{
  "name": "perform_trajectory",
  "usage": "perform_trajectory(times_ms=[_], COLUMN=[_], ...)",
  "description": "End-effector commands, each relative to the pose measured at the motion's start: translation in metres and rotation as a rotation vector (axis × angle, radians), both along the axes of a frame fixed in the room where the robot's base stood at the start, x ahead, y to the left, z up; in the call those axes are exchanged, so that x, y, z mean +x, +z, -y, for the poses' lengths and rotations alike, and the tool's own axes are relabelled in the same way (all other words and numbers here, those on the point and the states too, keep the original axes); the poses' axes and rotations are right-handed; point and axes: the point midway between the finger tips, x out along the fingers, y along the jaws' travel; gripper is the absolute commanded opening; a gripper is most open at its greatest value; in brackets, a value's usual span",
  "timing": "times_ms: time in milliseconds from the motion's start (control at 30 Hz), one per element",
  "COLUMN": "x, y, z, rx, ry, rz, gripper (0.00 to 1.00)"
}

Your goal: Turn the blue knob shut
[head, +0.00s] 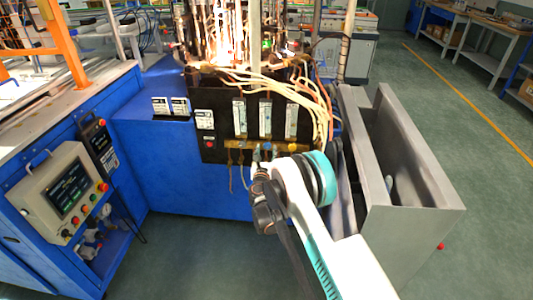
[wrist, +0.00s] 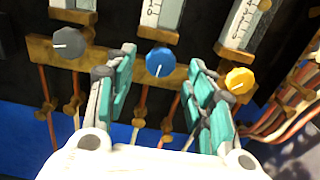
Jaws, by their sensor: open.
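The blue knob (wrist: 160,62) is on a brass-coloured bar on the black panel, in the middle of the wrist view. Its white mark points down, slightly left. My gripper (wrist: 162,58) is open, with one teal-padded finger on each side of the blue knob and a visible gap to it on both sides. Whether the fingertips reach the knob's depth I cannot tell. In the head view my arm reaches the panel, and the blue knob (head: 267,147) shows just above my wrist; the fingers are hard to make out there.
A grey knob (wrist: 68,42) is left of the blue one, and a yellow knob (wrist: 239,80) is right, close to my right finger. Flowmeters (head: 265,118) stand above. Pale hoses (head: 318,100) hang at the right. A grey metal bin (head: 400,190) stands right of my arm.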

Motion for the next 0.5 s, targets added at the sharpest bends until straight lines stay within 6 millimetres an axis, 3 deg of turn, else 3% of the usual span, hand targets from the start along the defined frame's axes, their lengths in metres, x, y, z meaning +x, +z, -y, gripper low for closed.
perform_trajectory(times_ms=[200,500], x=[0.018,0.02], y=[0.0,0.001], z=[0.001,0.001], rx=[0.0,0.0], ry=[0.0,0.0], rz=[0.0,0.0], gripper=[0.49,0.49])
